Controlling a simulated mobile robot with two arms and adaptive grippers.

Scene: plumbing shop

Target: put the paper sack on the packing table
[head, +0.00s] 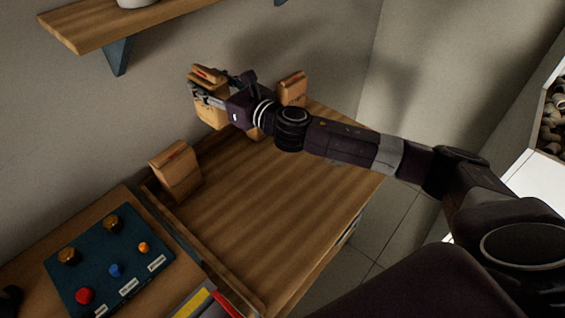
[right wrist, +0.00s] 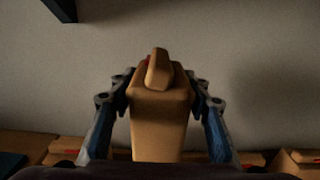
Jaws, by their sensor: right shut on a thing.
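My right gripper (head: 207,88) is shut on a tan paper sack (head: 211,112) with a folded top. The sack is upright near the back wall, and it looks raised above the wooden table (head: 270,200). In the right wrist view the sack (right wrist: 160,125) sits between the two fingers of the gripper (right wrist: 162,85). The arm hides part of the table's back edge. My left gripper is not in view.
Similar sacks stand on the table, one at the left edge (head: 177,172) and one at the back right (head: 292,89). Another is partly hidden behind my wrist. A blue control panel (head: 112,262) lies at lower left. A wooden shelf (head: 110,25) juts from the wall. The table's middle is clear.

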